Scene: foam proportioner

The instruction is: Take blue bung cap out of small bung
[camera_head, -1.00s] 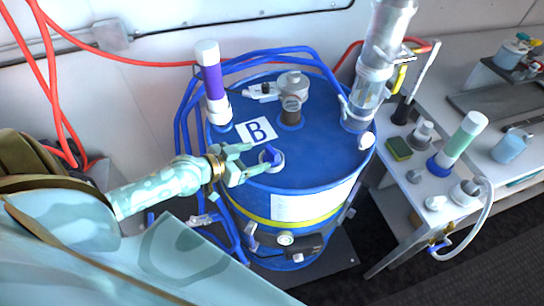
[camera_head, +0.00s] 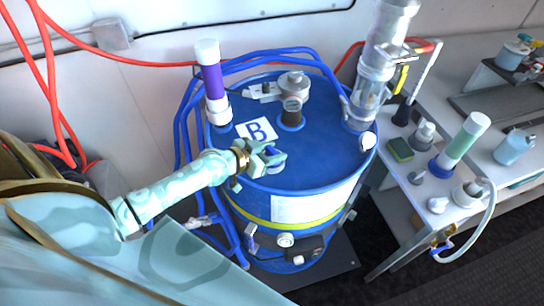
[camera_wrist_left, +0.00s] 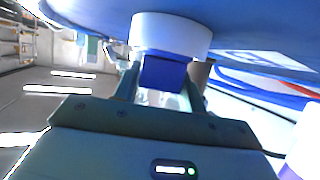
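The blue drum (camera_head: 320,165) stands upright with a label "B" on its lid. The small bung is a white round fitting (camera_wrist_left: 170,35) on the lid near the front, seen in the left wrist view. The blue bung cap (camera_wrist_left: 163,73) sits at the white bung; in the head view my left gripper (camera_head: 272,157) mostly hides it. The fingers of my left gripper (camera_wrist_left: 161,85) lie on both sides of the cap, close to it. I cannot tell whether they press on it. My right gripper is not in view.
On the lid stand a purple tube (camera_head: 212,75), a metal fitting (camera_head: 291,95) and a tall clear cylinder (camera_head: 375,80). Blue hoses (camera_head: 185,130) loop behind and left of the drum. A white bench (camera_head: 400,180) with a sponge (camera_head: 400,149) and a green tube (camera_head: 465,138) is at the right.

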